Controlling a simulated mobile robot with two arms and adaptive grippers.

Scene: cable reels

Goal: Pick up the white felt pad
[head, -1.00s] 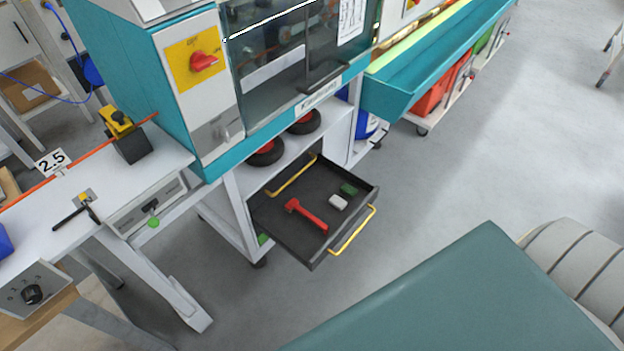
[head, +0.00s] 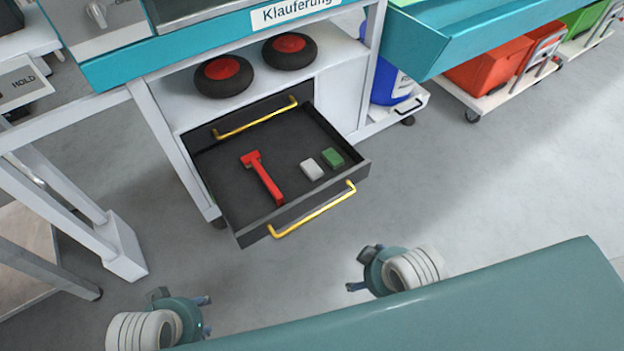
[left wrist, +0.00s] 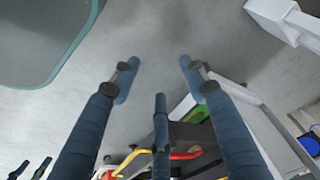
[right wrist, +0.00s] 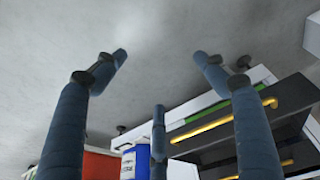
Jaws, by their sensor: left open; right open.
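The white felt pad (head: 312,169) is a small whitish block lying flat in the open dark drawer (head: 228,212). It lies between a red tool (head: 263,178) on its left and a green block (head: 333,158) close on its right. My left gripper (head: 206,314) is low in the head view, in front of the drawer and to its left, open and empty. My right gripper (head: 358,270) is in front of the drawer's right part, apart from it, open and empty. Both wrist views show spread fingers; I cannot make out the pad in them.
The drawer has a yellow front handle (head: 313,210) and a white shelf above with two black-and-red wheels (head: 222,76). Table legs (head: 115,245) stand at left. A blue container (head: 392,82) stands right of the cabinet. Grey floor (head: 470,180) is clear at right.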

